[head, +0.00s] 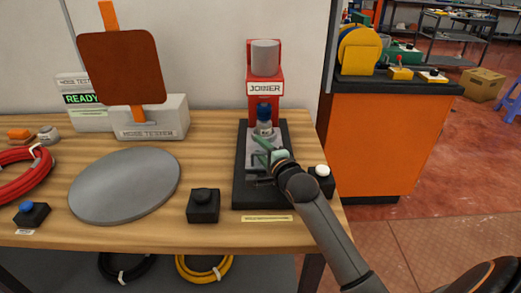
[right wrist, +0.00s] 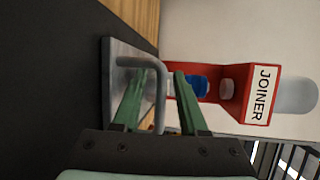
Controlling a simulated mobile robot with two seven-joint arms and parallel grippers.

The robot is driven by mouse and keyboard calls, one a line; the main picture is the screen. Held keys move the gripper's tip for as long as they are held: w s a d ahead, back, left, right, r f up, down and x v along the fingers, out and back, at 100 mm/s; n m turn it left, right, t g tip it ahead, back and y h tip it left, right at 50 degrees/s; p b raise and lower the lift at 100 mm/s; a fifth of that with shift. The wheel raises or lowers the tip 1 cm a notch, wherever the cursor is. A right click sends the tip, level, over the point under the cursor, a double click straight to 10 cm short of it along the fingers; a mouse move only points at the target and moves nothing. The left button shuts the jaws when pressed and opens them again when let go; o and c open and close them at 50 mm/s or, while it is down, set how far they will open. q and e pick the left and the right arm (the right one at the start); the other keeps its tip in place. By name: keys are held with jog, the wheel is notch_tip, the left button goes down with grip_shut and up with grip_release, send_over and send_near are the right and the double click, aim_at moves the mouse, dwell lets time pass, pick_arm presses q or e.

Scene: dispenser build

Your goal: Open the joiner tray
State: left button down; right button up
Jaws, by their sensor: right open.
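The joiner (head: 265,88) is a red machine with a white label and a grey cylinder on top, on a black base at the right end of the bench. Its tray is a grey plate (right wrist: 117,82) with a bent grey bar handle (right wrist: 158,95) in the right wrist view. My right gripper (head: 262,150) is over the front of the base. In the right wrist view its two green fingers (right wrist: 160,82) are open, one on each side of the handle bar; I cannot tell whether they touch it. A blue-topped part (head: 264,112) stands under the joiner head. My left gripper is out of view.
A black button box (head: 203,205) is left of the base, and a box with a white button (head: 321,178) is right of it. An orange cabinet (head: 372,145) stands beyond the bench's right end.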

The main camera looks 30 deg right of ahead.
grip_shut()
dwell(0.3)
dwell(1.2)
